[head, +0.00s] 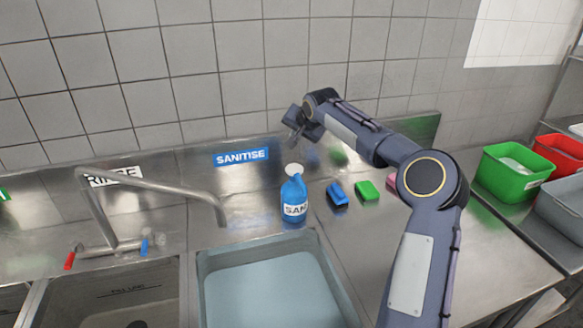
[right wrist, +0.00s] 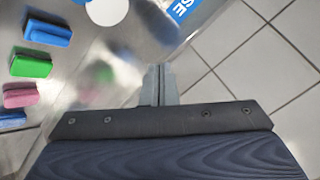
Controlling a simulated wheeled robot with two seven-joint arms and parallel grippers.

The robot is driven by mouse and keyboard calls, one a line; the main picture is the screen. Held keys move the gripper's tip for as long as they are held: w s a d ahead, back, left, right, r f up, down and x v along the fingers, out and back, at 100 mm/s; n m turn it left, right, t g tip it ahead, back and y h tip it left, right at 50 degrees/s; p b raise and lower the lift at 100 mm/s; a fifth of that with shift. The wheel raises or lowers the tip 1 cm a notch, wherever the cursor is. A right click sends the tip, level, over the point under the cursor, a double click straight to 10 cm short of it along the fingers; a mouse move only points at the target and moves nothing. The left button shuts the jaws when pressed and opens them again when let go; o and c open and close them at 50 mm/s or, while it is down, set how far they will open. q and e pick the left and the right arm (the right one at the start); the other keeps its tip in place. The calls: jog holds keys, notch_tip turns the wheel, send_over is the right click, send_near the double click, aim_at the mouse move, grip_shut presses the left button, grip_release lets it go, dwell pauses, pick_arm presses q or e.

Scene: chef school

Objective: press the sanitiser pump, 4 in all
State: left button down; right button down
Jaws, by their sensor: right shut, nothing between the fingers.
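The sanitiser bottle (head: 294,202) is blue with a white label and stands upright on the steel counter behind the water-filled sink. Its white pump top (head: 293,169) shows at the top of the bottle. In the right wrist view the white pump top (right wrist: 107,11) is at the upper edge, left of the fingers. My right gripper (head: 292,143) is above the pump top, apart from it. In the right wrist view its fingers (right wrist: 160,75) are together with nothing between them. My left gripper is not in view.
A blue brush (head: 337,195) and a green brush (head: 367,190) lie right of the bottle. A tap (head: 160,190) arches over the sinks at left. Green (head: 515,170) and red (head: 560,152) tubs stand at far right. The tiled wall is close behind.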

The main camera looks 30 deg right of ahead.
send_over(296, 170)
notch_tip(296, 170, down, 6)
jog(key=shift+w+r, duration=0.1)
jog(key=shift+r, duration=0.1)
notch_tip(296, 170, down, 2)
jog(key=shift+f+b, duration=0.2)
jog(key=shift+b, duration=0.75)
jog(key=shift+f+b, duration=0.4)
jog(key=shift+f, duration=0.05)
dwell(0.9)
jog(key=shift+f+b, duration=0.45)
jog(key=shift+b, duration=0.15)
